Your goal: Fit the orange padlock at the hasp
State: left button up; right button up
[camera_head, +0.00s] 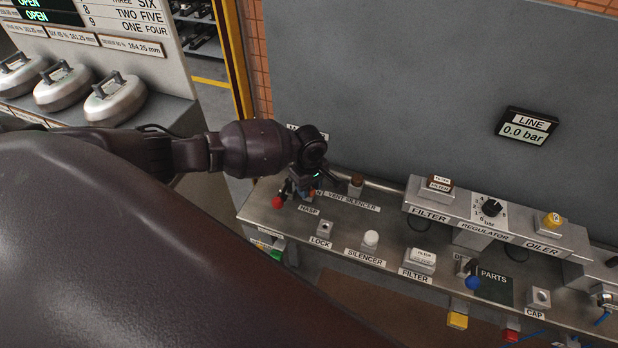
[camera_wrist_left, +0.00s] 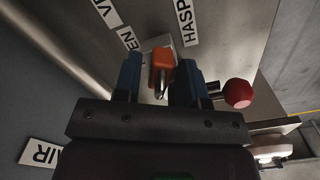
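The orange padlock (camera_wrist_left: 162,58) shows between the blue fingers of my left gripper (camera_wrist_left: 158,75) in the left wrist view, near the HASP label (camera_wrist_left: 184,18). A bright metal part runs from it toward the camera. A gap shows between the padlock and the left-hand finger, so the gripper looks open around it. In the head view my left gripper (camera_head: 308,188) is low over the bench just behind the HASP label (camera_head: 309,210). My wrist hides most of the padlock and the hasp there. I cannot tell whether the padlock is on the hasp. My right gripper is not in view.
A red knob (camera_head: 277,202) stands close left of the gripper; it also shows in the wrist view (camera_wrist_left: 238,93). The LOCK stand (camera_head: 325,228) looks empty. A white silencer (camera_head: 371,239) and a filter block (camera_head: 420,260) sit to the right. The grey panel (camera_head: 400,90) rises behind.

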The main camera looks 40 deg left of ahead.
pick_arm(q)
jog(key=shift+o, duration=0.9)
notch_tip(320, 180, up, 11)
jog(key=shift+f, duration=0.1)
dwell(0.4)
